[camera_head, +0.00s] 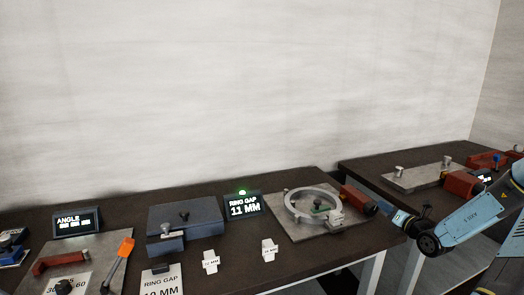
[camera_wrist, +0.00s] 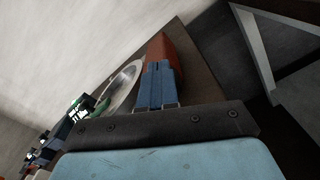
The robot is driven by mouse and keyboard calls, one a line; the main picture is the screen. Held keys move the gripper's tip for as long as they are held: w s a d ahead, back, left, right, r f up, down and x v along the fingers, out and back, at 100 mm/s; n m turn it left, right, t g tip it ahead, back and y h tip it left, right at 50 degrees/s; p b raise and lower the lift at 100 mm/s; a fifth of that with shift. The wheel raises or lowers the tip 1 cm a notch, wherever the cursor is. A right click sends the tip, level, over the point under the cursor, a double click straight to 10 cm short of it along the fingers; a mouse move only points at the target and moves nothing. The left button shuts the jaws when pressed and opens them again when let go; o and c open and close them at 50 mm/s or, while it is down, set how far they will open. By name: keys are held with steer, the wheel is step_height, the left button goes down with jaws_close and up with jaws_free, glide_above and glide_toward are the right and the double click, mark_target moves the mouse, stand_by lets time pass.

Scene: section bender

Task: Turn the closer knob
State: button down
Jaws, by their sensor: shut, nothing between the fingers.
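A metal ring (camera_head: 290,205) lies on a grey plate (camera_head: 290,228) near the right end of the bench, with a small light block at its front right. A red block (camera_head: 355,197) stands at the ring's right; it also shows in the wrist view (camera_wrist: 168,48). My gripper (camera_head: 384,207) reaches in from the right, at the red block's near end. In the wrist view my blue fingers (camera_wrist: 158,66) are together, in front of the red block. I cannot tell whether they touch it. The closer knob is not clearly distinguishable; a dark part there merges with my gripper.
A display (camera_head: 243,206) reads RING GAP 11 MM, with a green lamp (camera_head: 242,192) lit above. A card (camera_head: 162,283) reads RING GAP 10 MM. Two small white labelled pieces (camera_head: 210,262) lie in front. A blue-grey block (camera_head: 190,217) stands left. A second bench (camera_head: 355,165) is right.

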steer(key=shift+w+a+r, duration=0.35)
steer(key=shift+w+a, duration=0.1)
steer(key=shift+a, duration=0.1)
stand_by(0.4)
steer(key=shift+d+r, duration=0.1)
stand_by(0.4)
steer(key=shift+w+d+r, duration=0.1)
steer(key=shift+d+r, duration=0.1)
steer(key=shift+r, duration=0.05)
steer(key=shift+f+v, duration=0.2)
steer(key=shift+v, duration=1.35)
steer(key=shift+f+v, duration=0.15)
steer(key=shift+v, duration=1.35)
steer(key=shift+d, duration=0.2)
